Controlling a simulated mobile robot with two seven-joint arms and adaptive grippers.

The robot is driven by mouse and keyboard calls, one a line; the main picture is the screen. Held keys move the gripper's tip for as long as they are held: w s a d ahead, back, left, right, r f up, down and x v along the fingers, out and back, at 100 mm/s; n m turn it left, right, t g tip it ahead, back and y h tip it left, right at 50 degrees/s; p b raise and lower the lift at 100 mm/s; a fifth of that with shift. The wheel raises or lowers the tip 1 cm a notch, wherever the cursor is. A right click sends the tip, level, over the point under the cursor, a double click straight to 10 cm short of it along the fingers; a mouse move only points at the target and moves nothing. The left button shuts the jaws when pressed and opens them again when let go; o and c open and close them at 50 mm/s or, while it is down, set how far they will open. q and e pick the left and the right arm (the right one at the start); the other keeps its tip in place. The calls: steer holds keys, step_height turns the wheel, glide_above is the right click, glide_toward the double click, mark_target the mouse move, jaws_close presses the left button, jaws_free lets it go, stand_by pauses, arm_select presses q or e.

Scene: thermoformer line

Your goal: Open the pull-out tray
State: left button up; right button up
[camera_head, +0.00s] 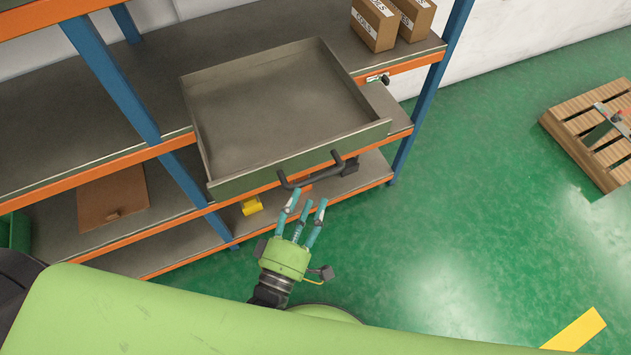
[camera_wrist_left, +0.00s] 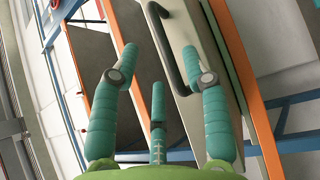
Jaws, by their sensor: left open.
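The pull-out tray (camera_head: 290,165) is a grey open-topped drawer with a green front. It juts out from the orange-edged shelf, with its inside showing empty. Its dark bar handle (camera_head: 318,177) is on the front face; the handle also shows in the left wrist view (camera_wrist_left: 169,50). My left gripper (camera_head: 306,204), green with teal fingers, is just below and in front of the handle. Its fingers are spread open and hold nothing. In the left wrist view, the handle lies beyond the fingertips, between the outer fingers (camera_wrist_left: 165,60). I cannot tell whether any finger touches it. My right gripper is not in view.
Blue posts (camera_head: 108,80) and orange beams frame the shelving. Cardboard boxes (camera_head: 375,24) sit on the upper shelf at the right. A yellow object (camera_head: 251,206) and a brown panel (camera_head: 112,197) are lower down. A wooden pallet (camera_head: 590,130) lies at the right; the green floor between is clear.

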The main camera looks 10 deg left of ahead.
arm_select(q)
steer(key=v, duration=0.5)
steer(key=shift+s, duration=0.15)
steer(key=shift+f, duration=0.1)
steer(key=s+a+f+m+g, duration=0.25)
steer(key=f+m+g, duration=0.25)
steer(key=f, duration=0.9)
steer(key=s+a+f+m+g, duration=0.1)
steer(key=s+f+m+g, duration=0.3)
steer(key=f, duration=1)
steer(key=s+a+f+m+g+y, duration=0.4)
steer(key=s+a+f+m+g, duration=0.3)
steer(key=s+f, duration=0.7)
steer(key=s+a+g, duration=0.1)
steer(key=a+g, duration=0.1)
steer(key=a, duration=0.1)
steer(key=shift+a+m, duration=0.3)
steer(key=shift+a, duration=0.1)
steer(key=shift+w+f, duration=0.1)
steer(key=shift+f, duration=0.05)
